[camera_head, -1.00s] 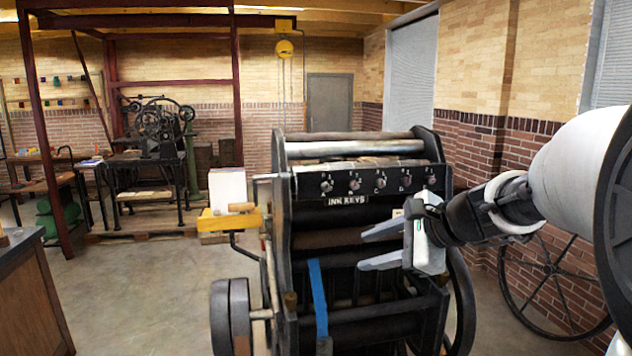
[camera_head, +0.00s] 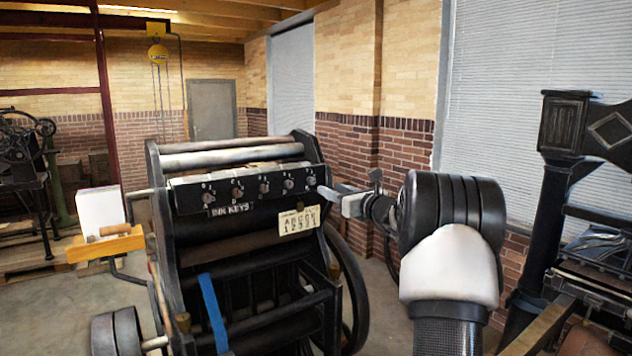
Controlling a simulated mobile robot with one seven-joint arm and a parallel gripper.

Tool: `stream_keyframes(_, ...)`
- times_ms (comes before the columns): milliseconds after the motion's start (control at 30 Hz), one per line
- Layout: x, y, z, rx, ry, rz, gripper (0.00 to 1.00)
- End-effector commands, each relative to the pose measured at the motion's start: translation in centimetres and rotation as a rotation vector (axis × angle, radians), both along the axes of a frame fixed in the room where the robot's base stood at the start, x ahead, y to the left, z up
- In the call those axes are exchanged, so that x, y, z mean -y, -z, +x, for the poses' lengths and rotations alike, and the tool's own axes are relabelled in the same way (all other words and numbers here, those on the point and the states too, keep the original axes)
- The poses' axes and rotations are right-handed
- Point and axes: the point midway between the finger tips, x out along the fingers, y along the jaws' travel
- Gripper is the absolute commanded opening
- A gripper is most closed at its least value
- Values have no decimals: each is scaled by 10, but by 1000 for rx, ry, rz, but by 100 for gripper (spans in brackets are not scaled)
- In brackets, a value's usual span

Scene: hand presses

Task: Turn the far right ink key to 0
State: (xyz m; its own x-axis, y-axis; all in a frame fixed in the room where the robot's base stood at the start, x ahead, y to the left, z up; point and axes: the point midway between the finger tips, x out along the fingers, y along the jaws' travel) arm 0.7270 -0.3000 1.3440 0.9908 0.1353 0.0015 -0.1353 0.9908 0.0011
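The black press (camera_head: 240,255) carries a black panel marked INK KEYS (camera_head: 229,209) with a row of several small round knobs. The far right ink key (camera_head: 311,181) is at the right end of this row, with a pale pointer mark; its exact number is too small to read. My gripper (camera_head: 327,192) is just right of and slightly below that key, pointing left, close to the panel end. I cannot tell whether it touches the key. Its fingers are seen nearly edge-on, so their opening is unclear. No held thing shows.
A cream card (camera_head: 299,222) with letters and numbers hangs below the panel's right part. A wooden tray (camera_head: 104,245) juts from the press's left side. A large wheel (camera_head: 347,285) stands at its right. Another dark machine (camera_head: 565,200) stands far right.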

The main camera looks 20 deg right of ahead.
Motion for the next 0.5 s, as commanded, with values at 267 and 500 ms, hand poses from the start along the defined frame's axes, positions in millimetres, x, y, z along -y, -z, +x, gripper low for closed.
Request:
stream_keyframes(267, -9, -1, 59, -1, -2, -1, 38)
stream_keyframes(500, -12, -1, 85, -1, -1, -2, 38)
